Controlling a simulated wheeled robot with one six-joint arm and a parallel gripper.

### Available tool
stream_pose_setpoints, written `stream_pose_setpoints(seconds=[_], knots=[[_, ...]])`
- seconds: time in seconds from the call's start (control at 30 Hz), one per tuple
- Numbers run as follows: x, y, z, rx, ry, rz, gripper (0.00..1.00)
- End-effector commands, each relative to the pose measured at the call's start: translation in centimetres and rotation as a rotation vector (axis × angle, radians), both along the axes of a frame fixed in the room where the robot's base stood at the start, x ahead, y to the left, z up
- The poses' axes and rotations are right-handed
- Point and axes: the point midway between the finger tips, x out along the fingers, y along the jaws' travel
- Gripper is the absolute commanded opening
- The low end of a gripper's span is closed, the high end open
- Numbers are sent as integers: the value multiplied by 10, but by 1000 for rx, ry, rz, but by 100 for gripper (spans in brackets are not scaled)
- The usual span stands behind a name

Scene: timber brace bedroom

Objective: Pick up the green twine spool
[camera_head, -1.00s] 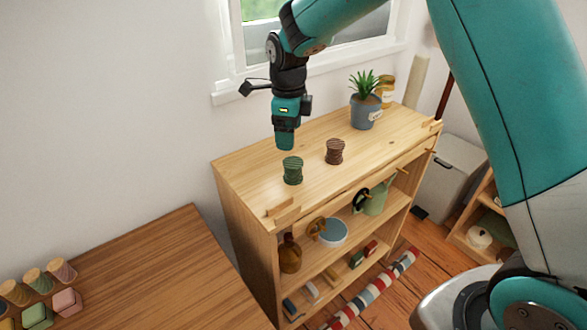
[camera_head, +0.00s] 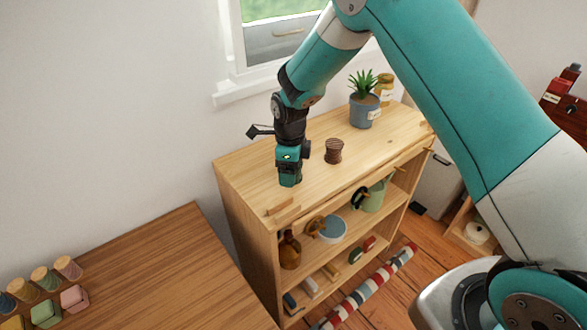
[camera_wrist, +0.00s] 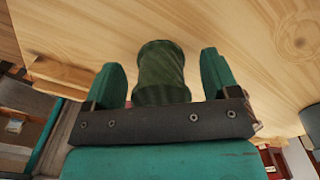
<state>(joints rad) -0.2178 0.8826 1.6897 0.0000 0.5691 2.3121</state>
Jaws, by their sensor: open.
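The green twine spool (camera_wrist: 162,75) stands on the wooden shelf top in the wrist view, between the two teal fingers of my gripper (camera_wrist: 163,78). The fingers are open, with a gap showing on both sides of the spool. In the head view my gripper (camera_head: 289,183) is low over the left part of the shelf top and hides the green spool. A brown twine spool (camera_head: 334,151) stands on the same top, to the right of my gripper and apart from it.
The shelf unit (camera_head: 247,173) has a potted plant (camera_head: 364,110) and a yellow jar (camera_head: 384,88) at its far right. A wooden desk (camera_head: 165,270) holds several spools at lower left.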

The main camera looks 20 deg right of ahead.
Motion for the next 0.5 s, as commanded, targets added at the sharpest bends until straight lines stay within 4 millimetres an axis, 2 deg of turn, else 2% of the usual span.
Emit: stream_pose_setpoints(seconds=[0.03,0.07,0.27,0.3,0.5], knots=[[0,0,0,0,0,0,81],[0,0,0,0,0,0,76],[0,0,0,0,0,0,30],[0,0,0,0,0,0,28],[0,0,1,0,0,0,28]])
